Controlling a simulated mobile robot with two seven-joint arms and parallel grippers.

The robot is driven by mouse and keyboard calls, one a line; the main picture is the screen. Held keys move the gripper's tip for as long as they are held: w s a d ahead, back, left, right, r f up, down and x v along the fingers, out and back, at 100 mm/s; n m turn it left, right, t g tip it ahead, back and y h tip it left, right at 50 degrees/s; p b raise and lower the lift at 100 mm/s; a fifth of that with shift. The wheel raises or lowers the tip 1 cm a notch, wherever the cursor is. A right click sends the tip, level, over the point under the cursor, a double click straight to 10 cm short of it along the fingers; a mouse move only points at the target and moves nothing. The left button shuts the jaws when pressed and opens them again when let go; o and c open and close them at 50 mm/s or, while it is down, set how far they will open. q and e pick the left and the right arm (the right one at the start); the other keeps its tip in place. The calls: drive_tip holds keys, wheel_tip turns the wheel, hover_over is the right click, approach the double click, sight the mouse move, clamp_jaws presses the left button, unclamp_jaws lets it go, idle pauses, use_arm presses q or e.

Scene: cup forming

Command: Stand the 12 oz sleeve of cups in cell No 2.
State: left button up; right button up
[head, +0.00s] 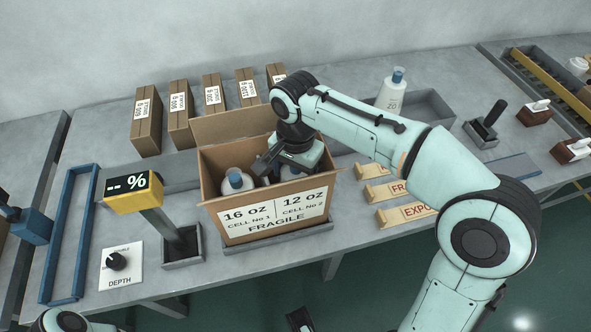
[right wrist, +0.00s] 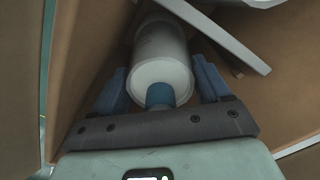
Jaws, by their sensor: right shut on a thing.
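The open carton (head: 208,192) stands on the table, its front label marking 16 oz cell No 1 at left and 12 oz cell No 2 at right. My right gripper (head: 278,160) reaches down into the right part, over cell No 2. In the right wrist view it is shut on a white sleeve of cups (right wrist: 162,62) with a blue end; its size marking is not readable. The sleeve's lower end and its contact with the carton floor are hidden. Another sleeve with a blue cap (head: 236,179) stands in cell No 1. My left gripper is not clearly visible.
A sleeve marked 20 (head: 391,92) stands behind my right arm near a grey tray (head: 432,105). Several closed cartons (head: 146,122) line the back. A yellow percent display (head: 133,191) and a depth knob panel (head: 121,266) stand at left.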

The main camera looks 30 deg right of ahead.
drive_tip(key=shift+f, duration=0.1)
idle(0.5)
drive_tip(key=o, duration=1.4)
wheel_tip(320, 180, up, 13)
drive_tip(key=p, duration=0.4)
